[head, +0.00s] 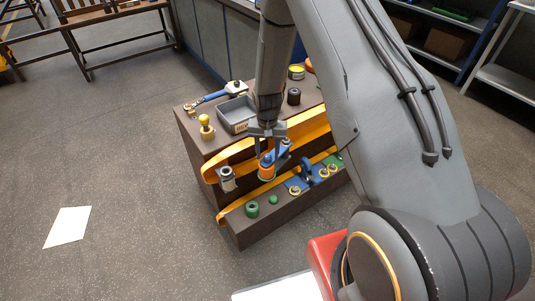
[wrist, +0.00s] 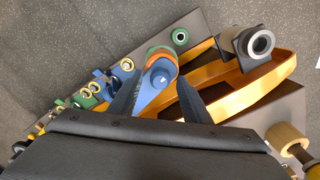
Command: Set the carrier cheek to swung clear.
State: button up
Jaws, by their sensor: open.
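A blue lever-like part (head: 274,158), which I take to be the carrier cheek, sits on an orange round piece (head: 266,173) at the front of the brown bench. In the wrist view the blue part (wrist: 160,76) has a round boss at its far end, with an orange ring beneath it. My gripper (head: 270,146) is open above it, pointing down. In the wrist view my gripper (wrist: 160,80) has its dark fingers on either side of the blue part. I cannot tell whether either finger touches it. The near end of the blue part is hidden by my gripper body.
The orange fork frame (head: 230,158) runs along the brown bench (head: 195,148). A grey-and-black cylinder (head: 227,179) stands left of the blue part. Blue and green fittings with yellow rings (head: 295,188) line the lower ledge. A grey tray (head: 236,112) is behind.

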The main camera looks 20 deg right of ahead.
jog(key=shift+f, duration=0.3)
grip_shut()
